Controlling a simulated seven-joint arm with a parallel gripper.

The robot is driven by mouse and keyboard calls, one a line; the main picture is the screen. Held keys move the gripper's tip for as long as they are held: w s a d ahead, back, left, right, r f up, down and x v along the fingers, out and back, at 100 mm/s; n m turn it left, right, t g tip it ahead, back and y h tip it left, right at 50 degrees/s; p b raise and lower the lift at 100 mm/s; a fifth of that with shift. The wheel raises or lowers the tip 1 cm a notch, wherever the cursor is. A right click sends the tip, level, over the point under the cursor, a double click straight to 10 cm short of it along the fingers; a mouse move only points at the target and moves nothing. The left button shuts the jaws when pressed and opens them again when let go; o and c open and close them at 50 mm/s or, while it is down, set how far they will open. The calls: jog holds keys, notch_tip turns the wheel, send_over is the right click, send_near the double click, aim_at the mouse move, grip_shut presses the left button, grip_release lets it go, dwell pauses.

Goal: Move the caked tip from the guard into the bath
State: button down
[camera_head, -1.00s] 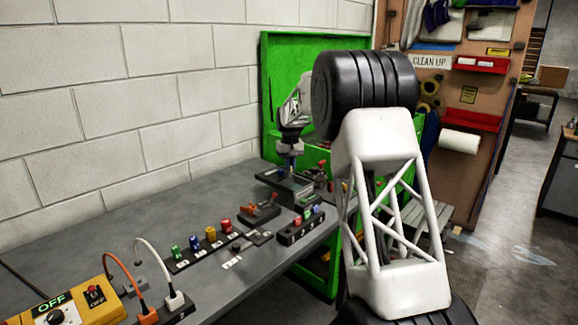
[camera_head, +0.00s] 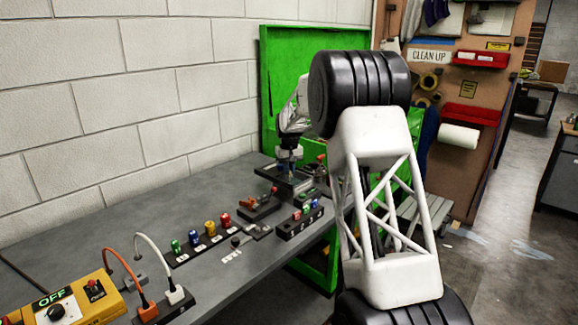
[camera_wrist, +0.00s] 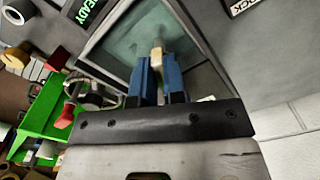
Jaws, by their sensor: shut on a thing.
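My gripper (camera_head: 289,163) is over a dark square tray (camera_head: 297,188) at the far end of the bench. In the wrist view its blue fingers (camera_wrist: 160,75) are shut on a small pale yellow tip (camera_wrist: 157,53), which sticks out past the fingertips. Beyond the tip is a grey-rimmed square basin (camera_wrist: 95,50) with a teal surface inside, which looks like the bath. The tip shows against that surface; I cannot tell whether it touches it. The fingers hide part of the basin. I cannot make out the guard for certain.
A green READY sign (camera_wrist: 88,10) is beside the basin. A red-handled part (camera_wrist: 65,115) lies to its left. On the bench are a rack of coloured cylinders (camera_head: 210,235), a second small rack (camera_head: 300,222) and a yellow control box (camera_head: 75,310). A white wall bounds the bench.

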aim_at(289, 182)
jog(key=shift+f, duration=0.75)
jog(key=shift+f, duration=2.05)
dwell(2.3)
jog(key=c, duration=1.1)
grip_release()
jog(key=shift+a, duration=0.1)
jog(key=shift+c, duration=1.2)
jog(key=shift+o, duration=0.3)
